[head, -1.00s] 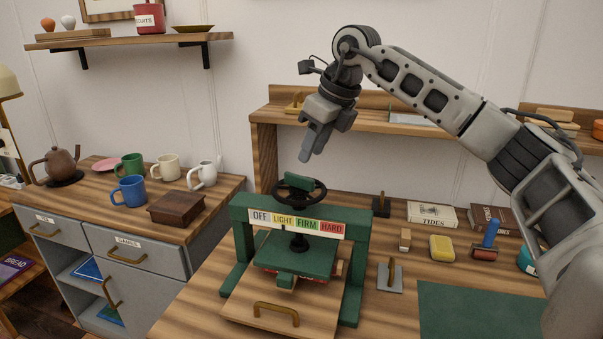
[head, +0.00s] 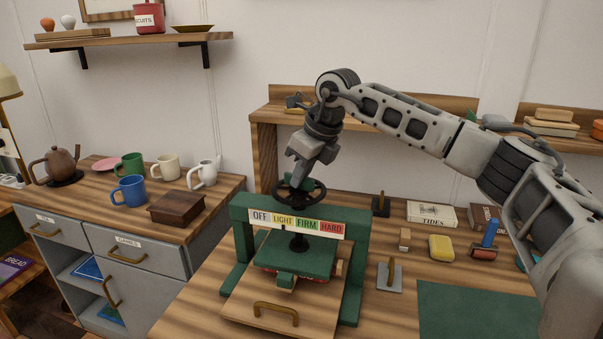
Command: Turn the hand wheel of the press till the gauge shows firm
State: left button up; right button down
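The green press (head: 242,245) stands on the workbench, with a dark round hand wheel (head: 318,194) on top. Its gauge strip (head: 298,224) reads OFF, LIGHT, FIRM and HARD from left to right. I cannot make out clearly where the gauge's pointer stands. The green plate (head: 300,258) sits under the screw, above a wooden board with a brass handle. My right gripper (head: 299,183) points down at the wheel, its fingers at the wheel's green centre piece and hiding most of it. Whether they are closed on it cannot be told. My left gripper is out of view.
To the right on the bench are a yellow block (head: 441,248), a red roller with a blue handle (head: 486,245), books (head: 431,214) and a green mat (head: 470,310). A wooden shelf (head: 262,127) runs behind the press. A cabinet with mugs and a brown box (head: 176,207) stands left.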

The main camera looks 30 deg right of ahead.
jog(key=shift+m, duration=0.3)
jog(key=m+h, duration=0.2)
jog(key=m, duration=0.2)
jog(key=shift+a, duration=0.2)
jog(key=m+h, duration=0.1)
jog(key=m, duration=0.4)
jog(key=shift+r+h+b, duration=0.1)
jog(key=shift+h+b, duration=0.25)
jog(key=shift+h, duration=0.05)
jog(key=shift+m, duration=0.3)
jog(key=c, duration=1.5)
grip_release()
jog(key=shift+a, duration=0.1)
jog(key=v, duration=1.6)
jog(key=shift+w+p, duration=0.2)
jog(key=shift+p, duration=0.1)
